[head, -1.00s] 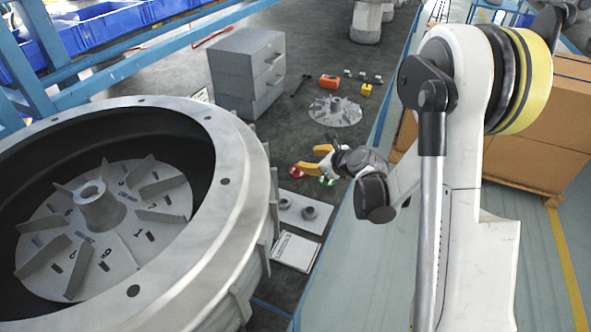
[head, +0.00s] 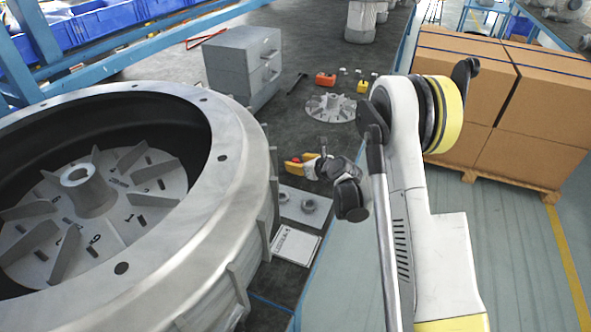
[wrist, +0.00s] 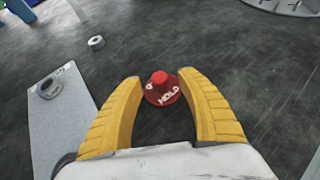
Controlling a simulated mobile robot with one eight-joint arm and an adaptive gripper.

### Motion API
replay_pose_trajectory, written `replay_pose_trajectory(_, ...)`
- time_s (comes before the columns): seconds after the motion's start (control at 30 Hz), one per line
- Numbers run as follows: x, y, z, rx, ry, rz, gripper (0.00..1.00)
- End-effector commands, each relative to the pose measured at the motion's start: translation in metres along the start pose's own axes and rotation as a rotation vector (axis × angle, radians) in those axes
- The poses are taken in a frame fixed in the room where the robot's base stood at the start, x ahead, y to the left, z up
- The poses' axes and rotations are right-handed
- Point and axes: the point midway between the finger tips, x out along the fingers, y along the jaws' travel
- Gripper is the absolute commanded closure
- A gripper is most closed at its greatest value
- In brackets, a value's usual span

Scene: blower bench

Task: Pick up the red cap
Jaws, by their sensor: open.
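The red cap (wrist: 161,88), a round disc with a raised knob and white "HOLD" lettering, lies on the dark bench top in the wrist view. My gripper (wrist: 160,77) is open, with one yellow finger on each side of the cap. Clear bench shows between the cap and both fingers; I cannot tell how high the fingertips are above the bench. In the head view my gripper (head: 300,163) is low over the bench, to the right of the big blower housing, and mostly hides the cap.
A pale plate (wrist: 62,125) with a grey ring lies left of the gripper; a small ring (wrist: 96,42) sits beyond it. The blower housing (head: 222,160) stands left in the head view. A loose impeller (head: 331,107) and grey drawer cabinet (head: 243,65) are farther back.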

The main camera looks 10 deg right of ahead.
Motion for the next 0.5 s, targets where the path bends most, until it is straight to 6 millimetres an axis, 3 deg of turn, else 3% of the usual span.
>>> replay_pose_trajectory(0.1, 0.0175, 0.0001, -0.0019, 0.0, -0.001, 0.0, 0.54)
replay_pose_trajectory(0.33, 0.0183, -0.0004, 0.0006, 0.0, 0.0, -0.001, 0.54)
replay_pose_trajectory(0.5, 0.0182, -0.0004, 0.0005, 0.0, 0.0, 0.0, 1.0)
